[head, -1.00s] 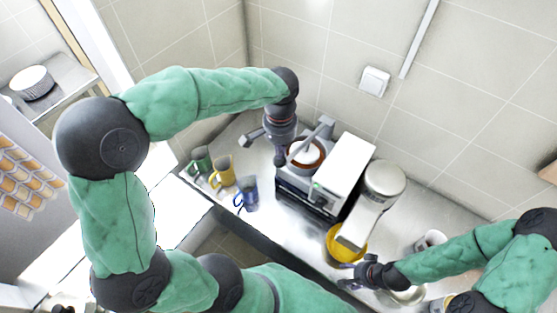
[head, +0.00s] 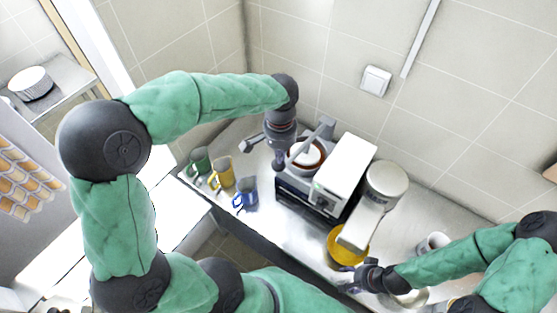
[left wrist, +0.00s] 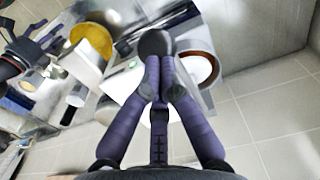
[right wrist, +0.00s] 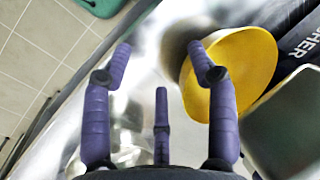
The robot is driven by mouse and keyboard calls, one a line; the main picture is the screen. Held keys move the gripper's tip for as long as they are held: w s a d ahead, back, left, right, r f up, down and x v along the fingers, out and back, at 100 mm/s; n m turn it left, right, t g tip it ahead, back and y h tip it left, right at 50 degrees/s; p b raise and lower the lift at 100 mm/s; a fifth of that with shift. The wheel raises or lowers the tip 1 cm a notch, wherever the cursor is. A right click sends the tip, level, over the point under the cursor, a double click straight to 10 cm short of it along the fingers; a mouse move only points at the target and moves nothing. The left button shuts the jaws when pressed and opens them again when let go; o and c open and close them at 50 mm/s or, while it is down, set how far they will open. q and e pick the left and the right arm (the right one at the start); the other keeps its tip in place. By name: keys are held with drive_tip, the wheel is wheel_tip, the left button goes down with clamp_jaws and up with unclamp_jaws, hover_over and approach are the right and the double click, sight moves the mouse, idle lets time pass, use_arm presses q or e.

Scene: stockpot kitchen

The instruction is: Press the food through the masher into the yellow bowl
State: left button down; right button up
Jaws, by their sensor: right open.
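The yellow bowl (head: 336,248) stands on the counter under the chute of a white machine (head: 366,218), and its rim shows in the right wrist view (right wrist: 262,62). A black part lettered "SHER" (right wrist: 305,32) is beside it. The contact is partly hidden. My right gripper (head: 357,279) is open and empty close to the bowl; its fingers (right wrist: 158,52) are spread.
A white box with a green light (head: 342,172) stands between the pot and the chute machine. Green (head: 200,162), yellow (head: 221,174) and blue (head: 246,192) mugs stand at the left counter end. A white cup (head: 434,242) is at the right. The tiled wall closes off the back.

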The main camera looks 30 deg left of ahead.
sight(343, 280)
use_arm(q)
drive_tip(key=shift+f+b, duration=2.85)
drive_tip(key=shift+f, duration=1.25)
use_arm(e)
drive_tip(key=shift+f, duration=2.9)
idle(1.0)
